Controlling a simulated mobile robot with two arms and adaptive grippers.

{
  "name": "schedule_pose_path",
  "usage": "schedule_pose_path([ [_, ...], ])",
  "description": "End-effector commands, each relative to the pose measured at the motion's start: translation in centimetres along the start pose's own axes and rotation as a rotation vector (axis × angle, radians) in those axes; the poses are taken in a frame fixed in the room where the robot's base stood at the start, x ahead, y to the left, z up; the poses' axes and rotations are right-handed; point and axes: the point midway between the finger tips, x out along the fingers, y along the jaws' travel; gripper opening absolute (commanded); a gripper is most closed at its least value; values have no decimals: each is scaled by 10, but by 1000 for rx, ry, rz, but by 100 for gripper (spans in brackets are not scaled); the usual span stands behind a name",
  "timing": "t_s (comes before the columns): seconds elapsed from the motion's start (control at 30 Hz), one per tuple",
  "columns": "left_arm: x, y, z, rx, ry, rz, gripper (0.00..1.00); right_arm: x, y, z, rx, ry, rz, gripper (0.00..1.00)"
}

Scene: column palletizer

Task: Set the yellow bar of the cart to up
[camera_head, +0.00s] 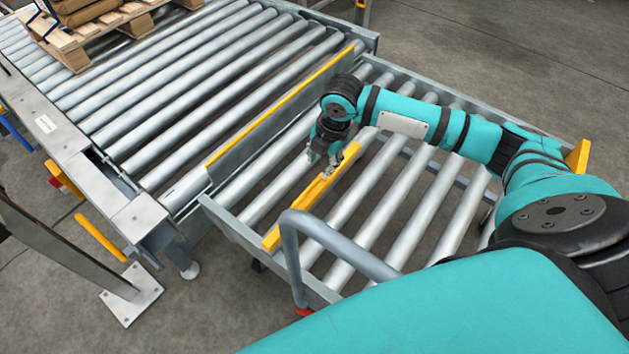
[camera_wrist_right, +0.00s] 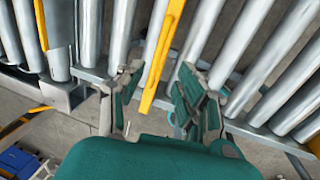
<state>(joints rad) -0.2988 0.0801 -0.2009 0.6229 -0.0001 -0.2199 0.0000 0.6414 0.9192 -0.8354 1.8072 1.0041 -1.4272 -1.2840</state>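The cart (camera_head: 228,226) is a grey roller frame standing against the end of the roller conveyor. Its yellow bar (camera_head: 290,218) runs across the cart between the rollers; whether it is up or down is hard to tell. My right gripper (camera_head: 323,163) is over the far half of this bar, with the fingers pointing down. In the right wrist view, the yellow bar (camera_wrist_right: 152,92) shows between the two spread fingers, which look clear of it on both sides. The gripper is open and empty. My left gripper is not in view.
The conveyor (camera_head: 140,206) has its own yellow bar (camera_head: 275,108) along its end, beside the cart. A grey tube handle (camera_head: 340,240) rises at the cart's near side. Open floor (camera_head: 500,50) lies beyond.

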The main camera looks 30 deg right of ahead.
Motion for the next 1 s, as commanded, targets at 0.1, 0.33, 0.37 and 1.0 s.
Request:
schedule_pose_path([
  [0.1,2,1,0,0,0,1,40,29,-1,-1,0,2,-3,36],
  [0.33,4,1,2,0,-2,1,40,74,0,-1,0,1,-2,36],
  [0.37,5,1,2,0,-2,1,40,79,-1,-1,0,0,-3,36],
  [1.0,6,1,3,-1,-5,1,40,104,0,0,-1,-1,0,26],
])
